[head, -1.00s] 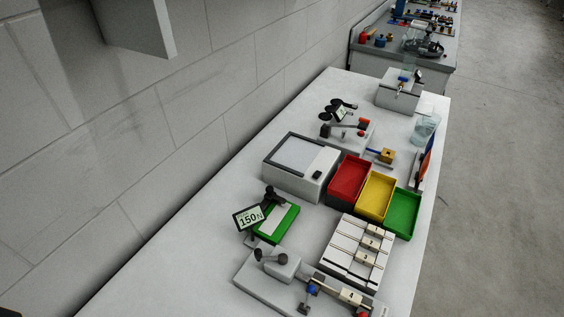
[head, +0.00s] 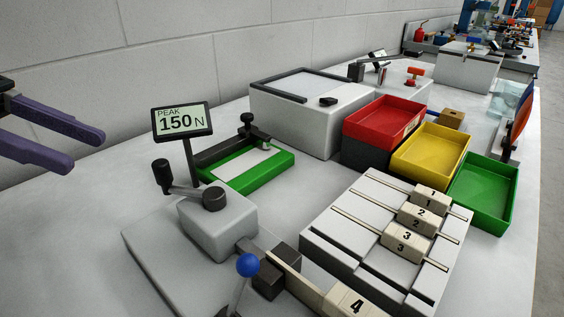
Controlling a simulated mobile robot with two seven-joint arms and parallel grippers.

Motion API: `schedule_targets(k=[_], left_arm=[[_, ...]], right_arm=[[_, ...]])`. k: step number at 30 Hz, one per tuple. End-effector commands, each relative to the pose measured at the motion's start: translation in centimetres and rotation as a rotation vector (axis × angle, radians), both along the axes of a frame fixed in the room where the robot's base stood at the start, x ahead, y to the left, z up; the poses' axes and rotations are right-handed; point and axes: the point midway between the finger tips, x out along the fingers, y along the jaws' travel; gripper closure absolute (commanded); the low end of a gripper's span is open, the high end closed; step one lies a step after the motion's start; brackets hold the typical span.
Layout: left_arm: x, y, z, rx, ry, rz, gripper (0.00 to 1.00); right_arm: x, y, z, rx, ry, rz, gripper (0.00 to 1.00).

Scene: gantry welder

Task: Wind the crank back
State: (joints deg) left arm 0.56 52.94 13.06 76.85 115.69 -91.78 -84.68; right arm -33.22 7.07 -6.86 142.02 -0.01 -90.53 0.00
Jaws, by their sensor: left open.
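A blue ball-ended lever (head: 247,265) stands in front of the block, next to a dark clamp and a bar labelled 4 (head: 352,302). My left gripper (head: 72,150) is open and empty at the left edge, its two purple fingers apart from the crank. My right gripper is not in view.
A rack (head: 330,245) with blocks labelled 1, 2 and 3 stands right of the crank. Red (head: 385,118), yellow (head: 430,155) and green (head: 482,192) bins stand behind it. A grey box machine (head: 305,108) is behind the display. The table left of the crank is clear.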

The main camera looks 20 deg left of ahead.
Motion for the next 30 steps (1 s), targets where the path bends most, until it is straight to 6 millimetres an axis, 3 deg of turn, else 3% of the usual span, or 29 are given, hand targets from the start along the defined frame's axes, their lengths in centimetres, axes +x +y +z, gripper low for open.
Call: schedule_targets(k=[1, 6, 21, 30], left_arm=[[0.3, 0.4, -0.7, -0.011, -0.027, 0.006, 0.49], [0.9, 0.3, 0.0, -0.03, -0.067, 0.01, 0.49], [3.4, -7.0, -3.0, -0.032, -0.062, 0.009, 0.49], [3.7, -7.9, -3.5, -0.03, -0.062, 0.01, 0.49]], right_arm=[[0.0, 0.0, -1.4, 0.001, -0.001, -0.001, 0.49], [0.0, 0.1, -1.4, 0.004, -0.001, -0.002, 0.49], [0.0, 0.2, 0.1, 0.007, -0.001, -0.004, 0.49], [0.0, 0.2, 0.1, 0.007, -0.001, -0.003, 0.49]])
